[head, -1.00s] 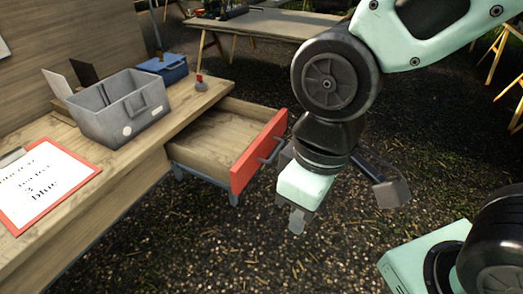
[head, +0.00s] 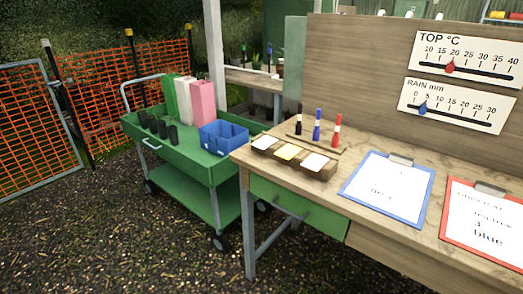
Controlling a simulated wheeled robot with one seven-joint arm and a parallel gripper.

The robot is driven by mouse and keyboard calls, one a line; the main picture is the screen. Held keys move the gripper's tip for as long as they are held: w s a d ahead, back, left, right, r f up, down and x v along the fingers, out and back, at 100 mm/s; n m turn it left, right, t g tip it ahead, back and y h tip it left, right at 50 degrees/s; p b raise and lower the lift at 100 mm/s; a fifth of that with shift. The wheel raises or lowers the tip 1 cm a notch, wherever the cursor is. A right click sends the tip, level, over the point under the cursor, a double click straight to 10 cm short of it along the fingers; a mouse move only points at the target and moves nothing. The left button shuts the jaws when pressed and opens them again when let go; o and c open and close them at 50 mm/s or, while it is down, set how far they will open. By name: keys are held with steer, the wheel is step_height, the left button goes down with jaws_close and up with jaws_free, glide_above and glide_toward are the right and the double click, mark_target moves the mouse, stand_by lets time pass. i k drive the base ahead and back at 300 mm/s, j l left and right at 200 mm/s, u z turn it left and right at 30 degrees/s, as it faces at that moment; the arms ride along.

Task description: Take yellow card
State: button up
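A yellow card (head: 286,152) lies in the middle slot of a low wooden holder (head: 322,174) at the left end of the wooden table. It has a pale card (head: 264,142) on its left and another pale card (head: 314,161) on its right. A black, a blue and a red marker stand upright just behind the cards. My gripper is out of view now, so its state is hidden.
A blue clipboard (head: 388,189) and a red clipboard (head: 487,220) lie on the table (head: 345,150). A closed green drawer (head: 290,209) is below the holder. A green cart (head: 180,160) with a blue bin (head: 223,137) stands to the left. Open ground lies in front.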

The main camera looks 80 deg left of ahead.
mark_target(288, 152)
steer(key=u, duration=2.2)
